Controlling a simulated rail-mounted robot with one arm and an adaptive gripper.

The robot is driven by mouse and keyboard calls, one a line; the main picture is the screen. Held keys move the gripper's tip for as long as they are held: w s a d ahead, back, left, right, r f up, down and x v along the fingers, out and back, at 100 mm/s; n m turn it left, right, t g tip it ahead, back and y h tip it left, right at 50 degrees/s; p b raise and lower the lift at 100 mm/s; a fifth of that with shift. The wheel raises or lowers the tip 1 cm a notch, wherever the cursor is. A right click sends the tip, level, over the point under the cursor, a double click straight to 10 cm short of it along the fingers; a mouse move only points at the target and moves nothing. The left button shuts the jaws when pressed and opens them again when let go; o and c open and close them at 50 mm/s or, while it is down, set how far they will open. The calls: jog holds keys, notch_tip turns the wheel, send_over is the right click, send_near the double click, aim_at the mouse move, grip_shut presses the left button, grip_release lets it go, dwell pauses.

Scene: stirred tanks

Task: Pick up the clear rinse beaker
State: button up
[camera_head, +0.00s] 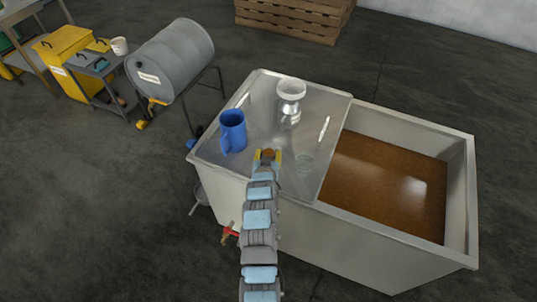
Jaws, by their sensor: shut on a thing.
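A clear beaker (304,165), faint against the metal, stands on the grey metal cover (215,160) of the tank, near its front edge. My gripper (268,155) is over the cover, a little to the left of the clear beaker and apart from it in the picture. Its yellow-tipped fingers are shut on a small brown, round-topped thing (268,153). The lower part of that thing is hidden by my gripper and arm. I cannot tell how high it is above the cover.
A blue jug (232,131) stands left of my gripper. A white-rimmed vessel (291,90) stands behind, and a thin white stick (323,130) is at the right. The open tank (458,190) holds brown liquid (385,180).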

aim_at(269, 145)
notch_tip(269, 145, up, 4)
jog(key=shift+f+p, duration=0.2)
jog(key=shift+p, duration=0.3)
jog(key=w+d+r+p+v, duration=0.1)
jog(key=r+p+v, duration=0.2)
jog(key=v, duration=1.3)
jog(key=shift+s+p, duration=0.15)
jog(key=shift+p, duration=0.2)
jog(key=shift+a+r, duration=0.1)
